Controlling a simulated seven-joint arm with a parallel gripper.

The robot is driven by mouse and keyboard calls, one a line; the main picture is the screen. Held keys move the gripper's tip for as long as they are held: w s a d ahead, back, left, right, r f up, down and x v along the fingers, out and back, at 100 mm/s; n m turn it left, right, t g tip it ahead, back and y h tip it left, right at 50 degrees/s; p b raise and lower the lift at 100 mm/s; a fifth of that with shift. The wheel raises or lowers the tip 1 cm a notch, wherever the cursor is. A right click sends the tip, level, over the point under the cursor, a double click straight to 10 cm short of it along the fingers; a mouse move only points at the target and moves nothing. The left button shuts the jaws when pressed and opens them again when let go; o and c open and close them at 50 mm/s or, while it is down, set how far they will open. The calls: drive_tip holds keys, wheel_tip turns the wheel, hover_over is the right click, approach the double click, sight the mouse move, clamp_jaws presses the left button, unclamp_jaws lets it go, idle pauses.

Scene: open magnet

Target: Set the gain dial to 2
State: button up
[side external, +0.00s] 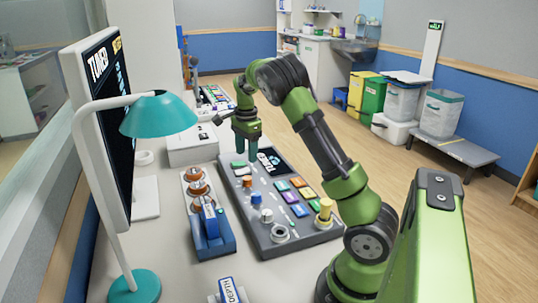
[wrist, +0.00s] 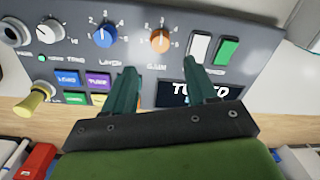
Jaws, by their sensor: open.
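The gain dial (wrist: 160,40) is an orange knob on the grey console, with a ring of numbers around it and a label below that looks like GAIN. Its pointer is too small to read surely. It shows in the side view (side external: 247,181) near the console's far end. My gripper (wrist: 163,72) is open and empty. In the wrist view its two dark green fingers lie below the dial, one to either side, apart from it. In the side view my gripper (side external: 246,160) points down over the console's far end, close to the dial.
A blue dial (wrist: 104,36) sits left of the orange one. White and green switches (wrist: 227,50) are to its right. The console screen (wrist: 186,94) is partly hidden by a finger. A teal lamp (side external: 158,115) and a monitor (side external: 105,110) stand at the left.

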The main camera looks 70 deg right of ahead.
sight(247, 177)
wheel_tip(247, 177, down, 9)
drive_tip(key=shift+w+f, duration=0.1)
drive_tip(key=shift+w, duration=0.05)
drive_tip(key=c, duration=1.1)
drive_tip(key=shift+o, duration=0.2)
drive_tip(key=shift+d+n, duration=0.1)
drive_tip(key=shift+n, duration=0.2)
drive_tip(key=n, duration=0.4)
drive_tip(key=shift+n, duration=2.5)
